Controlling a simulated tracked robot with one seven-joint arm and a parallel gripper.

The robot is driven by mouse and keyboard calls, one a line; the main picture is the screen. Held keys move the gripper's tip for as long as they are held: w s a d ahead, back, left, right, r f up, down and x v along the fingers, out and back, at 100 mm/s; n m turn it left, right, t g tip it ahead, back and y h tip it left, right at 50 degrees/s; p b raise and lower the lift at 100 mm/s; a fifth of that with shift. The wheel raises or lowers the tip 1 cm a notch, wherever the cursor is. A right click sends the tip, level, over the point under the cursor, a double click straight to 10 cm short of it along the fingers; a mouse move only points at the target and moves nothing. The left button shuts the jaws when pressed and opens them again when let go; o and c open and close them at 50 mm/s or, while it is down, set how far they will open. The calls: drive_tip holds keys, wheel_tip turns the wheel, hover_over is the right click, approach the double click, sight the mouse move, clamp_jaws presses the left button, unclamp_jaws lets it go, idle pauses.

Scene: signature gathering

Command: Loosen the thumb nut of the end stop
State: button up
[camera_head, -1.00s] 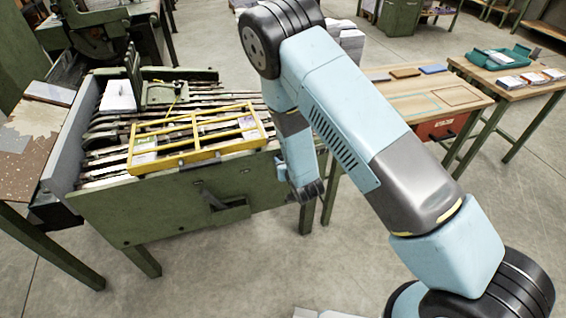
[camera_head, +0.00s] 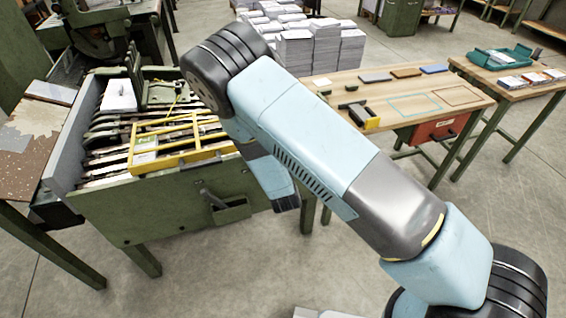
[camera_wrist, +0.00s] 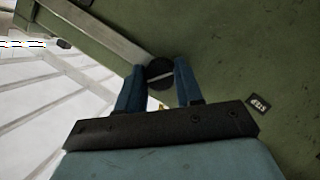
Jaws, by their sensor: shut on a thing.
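In the wrist view, a round black knob (camera_wrist: 160,71) with a pale bar across its face, apparently the thumb nut, sits at the end of a grey rail (camera_wrist: 112,34) on a green plate (camera_wrist: 225,60). My gripper (camera_wrist: 160,82) has its two blue fingers shut on this knob, one on each side. A small black label (camera_wrist: 258,105) with upside-down white lettering is on the plate to the right. The green machine (camera_head: 150,215) with a yellow guard frame (camera_head: 180,158) stands left of my arm.
A wooden table (camera_head: 335,85) at the right holds flat blocks and a black and yellow tool (camera_head: 358,116); a red drawer (camera_head: 440,128) hangs below it. Paper stacks (camera_head: 295,50) stand behind. A teal tray (camera_head: 500,57) is on the far right table. Floor at front is clear.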

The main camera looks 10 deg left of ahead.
drive_tip(key=shift+s+a+f+n+t+h, duration=0.25)
drive_tip(key=shift+n+t, duration=0.45)
drive_tip(key=shift+n, duration=0.75)
drive_tip(key=shift+w+d+f+n+t+h, duration=0.1)
drive_tip(key=shift+n+t+h, duration=0.45)
drive_tip(key=shift+n, duration=0.9)
drive_tip(key=shift+s, duration=0.1)
drive_tip(key=o, duration=0.8)
drive_tip(key=shift+c, duration=0.2)
drive_tip(key=shift+o, duration=1.4)
drive_tip(key=shift+r, duration=0.1)
drive_tip(key=s+d, duration=0.2)
drive_tip(key=s, duration=1.1)
drive_tip(key=shift+s+r, duration=0.15)
drive_tip(key=shift+r, duration=0.2)
drive_tip(key=shift+d, duration=0.1)
